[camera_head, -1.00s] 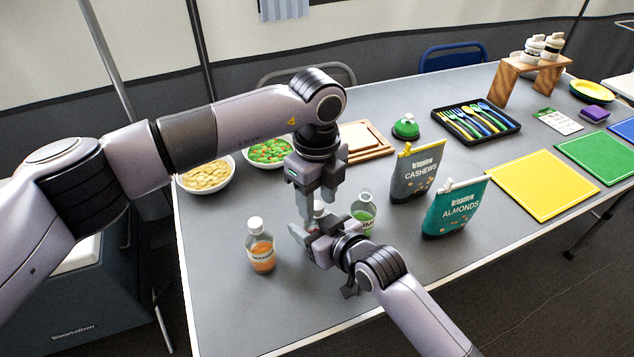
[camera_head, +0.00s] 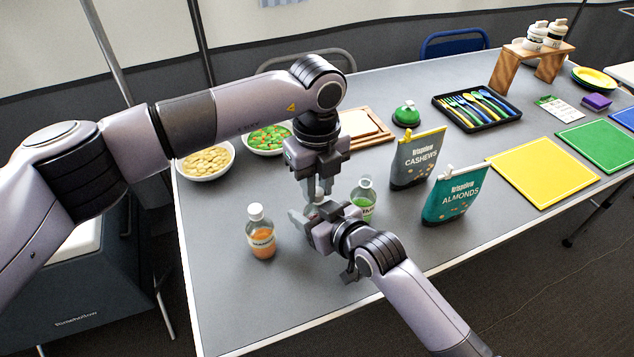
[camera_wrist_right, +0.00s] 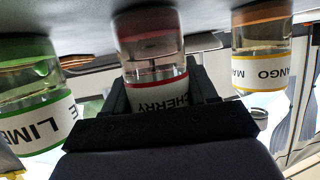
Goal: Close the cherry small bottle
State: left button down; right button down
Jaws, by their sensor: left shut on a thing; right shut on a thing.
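The cherry small bottle (camera_wrist_right: 155,60) has a red-edged label and red contents; the right wrist view shows it between the fingers of my right gripper (camera_wrist_right: 160,100). In the head view my right gripper (camera_head: 318,222) hides most of this bottle. My right gripper is shut on its body, low over the table. My left gripper (camera_head: 319,192) points straight down directly above the bottle. Its fingers are close together at the bottle's top, shut on what appears to be the cap. The cap itself is mostly hidden by the fingers.
A mango bottle (camera_head: 261,236) with a white cap stands left of my grippers, a lime bottle (camera_head: 364,192) close on the right. Cashews (camera_head: 416,160) and almonds (camera_head: 455,196) bags stand farther right. Two food bowls (camera_head: 207,161) (camera_head: 267,138) are behind.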

pick_arm(q)
jog(key=c, duration=1)
grip_release()
jog(key=shift+o, duration=0.2)
jog(key=shift+r, duration=2.25)
jog(key=shift+c, duration=0.3)
jog(key=shift+r+n, duration=1.5)
jog(key=shift+r, duration=0.25)
jog(key=shift+f, duration=0.1)
